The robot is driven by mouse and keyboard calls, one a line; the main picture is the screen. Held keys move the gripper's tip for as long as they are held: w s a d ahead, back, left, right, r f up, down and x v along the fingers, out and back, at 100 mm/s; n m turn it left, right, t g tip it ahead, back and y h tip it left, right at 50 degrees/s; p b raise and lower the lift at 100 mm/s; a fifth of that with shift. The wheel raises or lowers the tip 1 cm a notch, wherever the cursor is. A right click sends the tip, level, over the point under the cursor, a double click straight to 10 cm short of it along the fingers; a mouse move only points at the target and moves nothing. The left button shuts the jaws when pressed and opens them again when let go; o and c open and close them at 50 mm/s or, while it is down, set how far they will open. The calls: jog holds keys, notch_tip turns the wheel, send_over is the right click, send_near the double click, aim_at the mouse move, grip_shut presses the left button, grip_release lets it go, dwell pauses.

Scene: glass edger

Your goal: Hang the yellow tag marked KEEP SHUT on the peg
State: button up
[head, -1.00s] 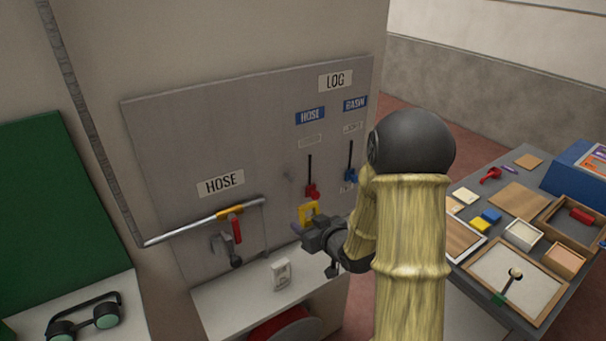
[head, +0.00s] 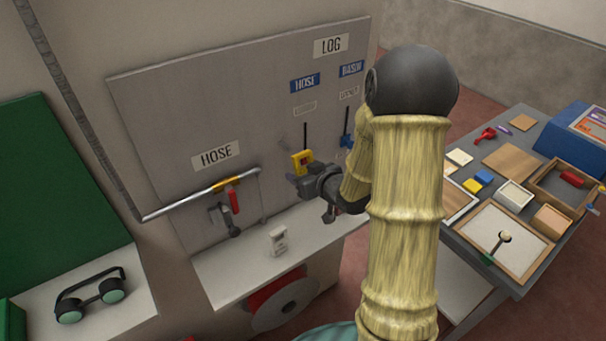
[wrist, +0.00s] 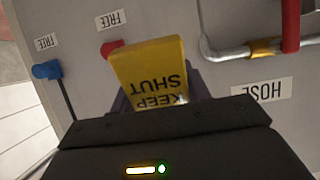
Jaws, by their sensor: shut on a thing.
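The yellow KEEP SHUT tag (head: 301,160) is held in front of the grey board. In the wrist view the tag (wrist: 152,68) shows its black lettering upside down. My gripper (head: 303,178) is shut on the tag's near end. In the wrist view its purple fingers (wrist: 158,98) show on both sides of the tag. A faint small grey spot (head: 283,142) on the board, just left of the tag, may be the peg; I cannot tell for sure. No peg is clear in the wrist view.
A silver pipe (head: 180,208) with a red-handled valve (head: 234,202) is at the left of the board. A blue lever handle (head: 346,141) is to the right of the tag. A white shelf (head: 235,280) carries a small white card holder (head: 278,241). A cluttered table (head: 480,270) stands right.

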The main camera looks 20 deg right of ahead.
aim_at(280, 159)
jog(key=shift+w+a+f+p, duration=0.15)
jog(key=shift+w+a, duration=0.1)
jog(key=shift+w, duration=0.65)
jog(key=shift+w+a+p, duration=0.2)
jog(key=shift+w+a, duration=0.1)
jog(key=shift+w, duration=0.6)
jog(key=shift+w+a+f+p, duration=0.15)
jog(key=shift+w+a, duration=0.1)
jog(key=shift+w, duration=0.65)
jog(key=shift+w+a+r, duration=0.1)
jog(key=shift+w+a, duration=0.15)
jog(key=shift+w, duration=0.6)
jog(key=shift+w+a+f, duration=0.15)
jog(key=shift+f, duration=0.1)
jog(key=shift+a+b, duration=0.2)
jog(key=shift+b, duration=0.3)
